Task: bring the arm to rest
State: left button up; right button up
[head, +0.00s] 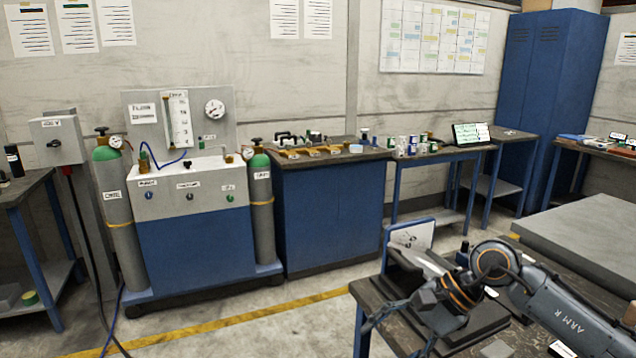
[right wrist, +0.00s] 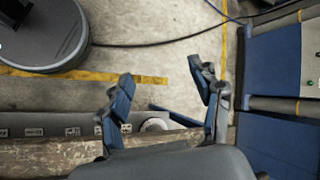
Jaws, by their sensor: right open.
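My right arm comes in from the lower right of the head view, and its gripper (head: 388,322) hangs over the dark bench at the front. In the right wrist view the two blue-padded fingers of my right gripper (right wrist: 160,72) stand wide apart, with only floor and the bench's edge seen between and behind them. Nothing is held. I cannot make out a microscope arm in either view. My left gripper is not in view.
The front bench (head: 375,298) carries a panel with a blue frame (head: 412,236) close behind my right arm. A gas rig (head: 195,225) with cylinders stands across the floor, beside a blue cabinet (head: 335,215). The floor (head: 310,328) between is clear.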

jog(key=s+a+r+m+t+y, duration=0.3)
jog(key=a+r+m+t+y, duration=0.1)
jog(key=a+r+m+y, duration=0.75)
jog(key=w+d+f+m+t+h, duration=0.3)
jog(key=d+m+t+h, duration=0.4)
jog(key=m, duration=0.8)
jog(key=w+d+f+m+t+h, duration=0.2)
jog(key=d+m+t+h, duration=0.25)
jog(key=m+t, duration=0.75)
jog(key=s+d+f+m+g+h, duration=0.2)
jog(key=d+f+m+g+h, duration=0.4)
jog(key=f+m, duration=0.55)
jog(key=s+d+f+m+g+h, duration=0.1)
jog(key=s+f+m+g, duration=0.7)
jog(key=s, duration=0.5)
jog(key=s+d+f+m+g+h, duration=0.15)
jog(key=s+f+m+g, duration=0.35)
jog(key=s+f, duration=0.65)
notch_tip(320, 180, down, 22)
jog(key=s+n+g+p, duration=0.1)
jog(key=g, duration=0.1)
jog(key=s+d+f+g+p, duration=0.1)
jog(key=s+d+f, duration=0.2)
jog(key=s+f, duration=1.3)
jog(key=shift+s+f+p, duration=0.4)
jog(key=shift+s, duration=0.6)
